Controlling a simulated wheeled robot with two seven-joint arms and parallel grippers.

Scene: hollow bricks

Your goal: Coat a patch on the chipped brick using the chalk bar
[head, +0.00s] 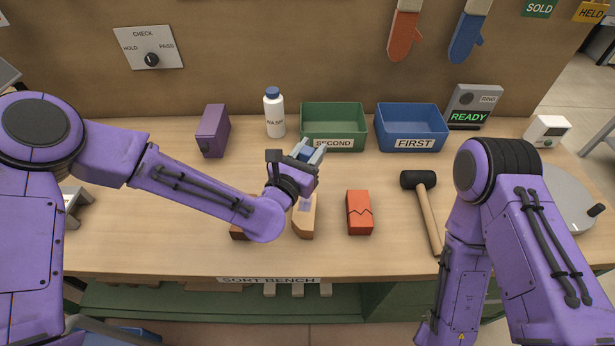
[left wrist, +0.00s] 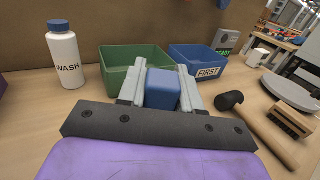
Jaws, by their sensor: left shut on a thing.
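My left gripper (head: 309,152) is shut on a blue block, which I take as the chalk bar (left wrist: 162,89). It holds the block above the bench, in front of the green bin. The chipped brick (head: 303,228) is tan with a cut-off corner and lies on the bench just below the gripper in the head view. A pale bluish-grey patch (head: 306,204) shows on its top; part of the brick's far end is hidden by my gripper. The chalk and brick look apart. My right gripper is out of view.
A cracked red brick (head: 359,213) and a mallet (head: 428,208) lie to the right. A brown brick (head: 238,231) is partly behind my left arm. Behind stand a purple block (head: 212,131), WASH bottle (head: 274,115), green bin (head: 333,115) and blue bin (head: 411,122).

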